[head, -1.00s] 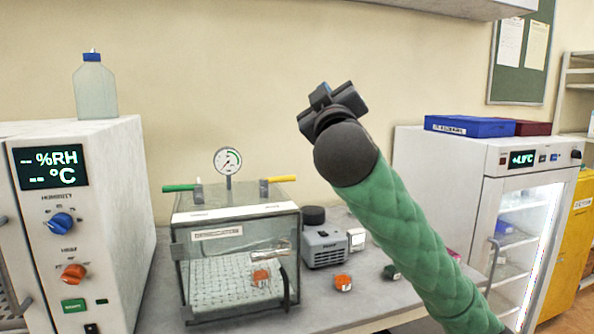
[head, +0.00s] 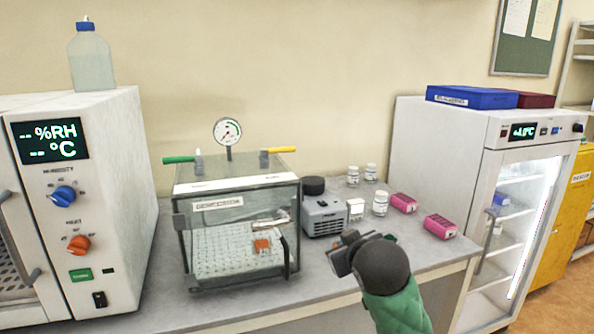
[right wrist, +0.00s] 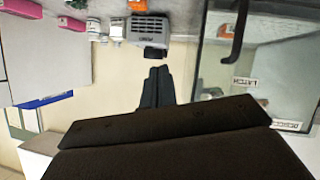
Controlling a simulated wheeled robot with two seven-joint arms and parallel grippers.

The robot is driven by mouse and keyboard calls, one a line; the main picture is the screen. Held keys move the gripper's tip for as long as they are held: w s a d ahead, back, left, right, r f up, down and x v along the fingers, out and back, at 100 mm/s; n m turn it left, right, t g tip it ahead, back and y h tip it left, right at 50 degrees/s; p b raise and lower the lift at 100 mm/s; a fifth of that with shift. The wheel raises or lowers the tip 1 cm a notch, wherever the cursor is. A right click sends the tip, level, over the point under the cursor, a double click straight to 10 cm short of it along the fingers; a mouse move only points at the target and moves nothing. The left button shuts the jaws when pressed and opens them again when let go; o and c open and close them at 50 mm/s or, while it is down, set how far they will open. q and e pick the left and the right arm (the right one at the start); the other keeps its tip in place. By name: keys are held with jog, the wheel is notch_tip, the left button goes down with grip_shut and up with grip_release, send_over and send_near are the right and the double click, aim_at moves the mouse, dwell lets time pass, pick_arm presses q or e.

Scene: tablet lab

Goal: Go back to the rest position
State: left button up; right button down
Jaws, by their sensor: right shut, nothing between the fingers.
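My right gripper (head: 343,257) is low over the bench, in front of the small grey pump, at the end of my green-sleeved arm. Its fingers are together and hold nothing. In the right wrist view the dark fingers (right wrist: 157,76) lie side by side, with the pump (right wrist: 150,28) beyond their tips. That view appears upside down. My left gripper is in neither view.
A clear vacuum chamber (head: 238,235) with an orange-marked item inside stands left of my gripper. White bottles (head: 380,203) and pink boxes (head: 440,226) stand behind and right. A humidity cabinet (head: 110,200) is left; a lit fridge (head: 520,235) is right.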

jog(key=s+d+f+m+g, duration=0.1)
jog(key=s+f+g, duration=0.1)
jog(key=s+f, duration=0.5)
jog(key=s+d+f+g+p, duration=0.1)
jog(key=s+f+g, duration=0.15)
jog(key=f, duration=0.75)
jog(key=s+d+f+m+g, duration=0.1)
jog(key=s+f, duration=0.5)
jog(key=f, duration=0.3)
jog(key=s+f+g, duration=0.2)
jog(key=s+f, duration=0.5)
jog(key=s, duration=0.3)
jog(key=s+f+m+g, duration=0.1)
jog(key=s+f+g, duration=0.2)
jog(key=s+f, duration=0.5)
jog(key=s, duration=0.3)
jog(key=shift+s+d+p, duration=0.15)
jog(key=shift+s+p, duration=0.15)
jog(key=shift+p, duration=0.1)
